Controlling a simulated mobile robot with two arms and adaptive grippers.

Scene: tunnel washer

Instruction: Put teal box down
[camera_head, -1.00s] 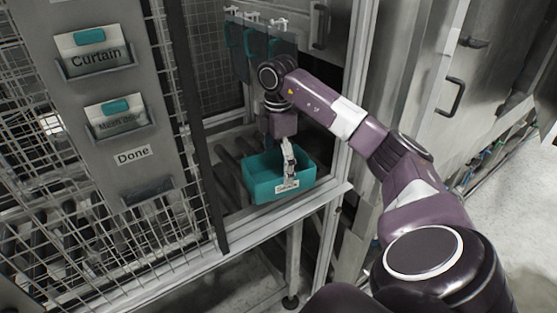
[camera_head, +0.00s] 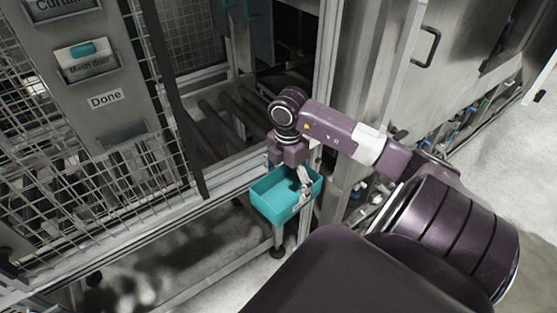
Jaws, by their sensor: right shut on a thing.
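The teal box (camera_head: 272,202) is an open-topped bin in the middle of the head view, in front of the metal frame's lower rail. My right gripper (camera_head: 303,190) is shut on its near right wall. The box looks held in the air, with the floor and a frame leg visible below it. It is tilted a little in the picture. The gripper's fingers are small and partly hidden by the wrist. My left gripper is not in view.
A roller conveyor (camera_head: 222,120) lies behind the frame rail (camera_head: 225,172). A steel cabinet (camera_head: 400,75) stands at right. Open floor (camera_head: 510,150) shows at far right.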

